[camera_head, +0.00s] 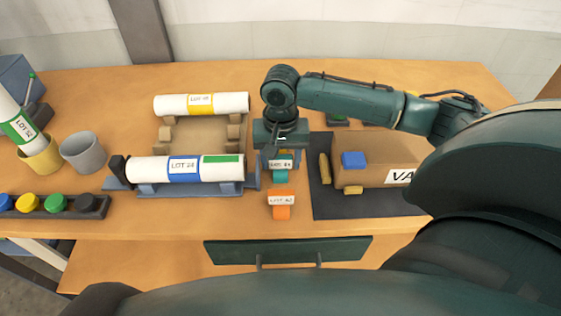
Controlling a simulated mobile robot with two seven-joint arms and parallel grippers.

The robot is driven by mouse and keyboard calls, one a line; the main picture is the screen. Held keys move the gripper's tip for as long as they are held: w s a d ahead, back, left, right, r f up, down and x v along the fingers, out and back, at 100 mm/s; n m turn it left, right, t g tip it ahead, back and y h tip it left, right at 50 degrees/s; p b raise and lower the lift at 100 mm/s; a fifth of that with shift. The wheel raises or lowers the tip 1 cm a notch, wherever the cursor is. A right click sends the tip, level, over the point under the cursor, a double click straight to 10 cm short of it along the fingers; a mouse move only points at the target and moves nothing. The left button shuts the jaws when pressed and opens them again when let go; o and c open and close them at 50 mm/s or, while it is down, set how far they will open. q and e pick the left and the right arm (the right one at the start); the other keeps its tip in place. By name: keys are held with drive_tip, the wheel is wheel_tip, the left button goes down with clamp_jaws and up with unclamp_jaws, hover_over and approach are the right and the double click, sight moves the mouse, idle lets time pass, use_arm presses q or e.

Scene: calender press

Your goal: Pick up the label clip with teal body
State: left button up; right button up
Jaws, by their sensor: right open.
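The label clip with teal body (281,177) lies on the table, with a white label plate on top. Its far part is hidden by my right gripper. My right gripper (279,153) is open and points down over the far end of this clip. I cannot tell whether its fingers touch the clip or are around it. A second clip with an orange body (281,212) and a white label lies just nearer to me. My left gripper does not show.
A white roll with blue label (184,170) rests on a blue cradle just left of the clips. Another roll with yellow label (201,104) lies behind it. A cardboard box (380,150) stands on a dark mat (375,206) at right. Cups (83,152) stand far left.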

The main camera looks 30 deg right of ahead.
sight(281, 157)
drive_tip(key=shift+c, duration=0.5)
drive_tip(key=c, duration=0.5)
wheel_tip(281, 157, up, 10)
drive_tip(key=shift+r, duration=0.1)
